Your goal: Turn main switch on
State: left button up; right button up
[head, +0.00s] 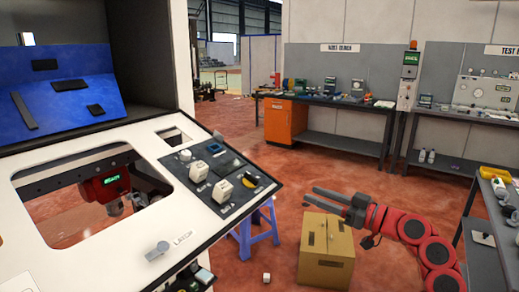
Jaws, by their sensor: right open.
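A dark control panel (208,199) sits on the sloping white front of the machine, left of centre. It carries white block-like knobs (222,191), a blue-framed piece (200,142) and a yellow-and-black part (249,181). No readable label tells which of these is the main switch, and its position cannot be told. My right gripper (311,195) comes in from the right. Its two dark fingers are parallel, apart and empty. They point left toward the panel, with a clear gap to it, and show above the cardboard box.
The white machine front has a window with a red unit (113,183) behind it and a grey knob (157,251) below. A cardboard box (326,258) and a purple stool (258,229) stand on the red floor. Workbenches (342,112) line the back; a table edge is at right.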

jog(key=g, duration=0.1)
jog(key=p, duration=0.4)
send_near(257, 179)
jog(key=shift+n, duration=0.3)
jog(key=x, duration=0.9)
jog(key=shift+a, duration=0.2)
jog(key=shift+c, duration=0.2)
grip_shut()
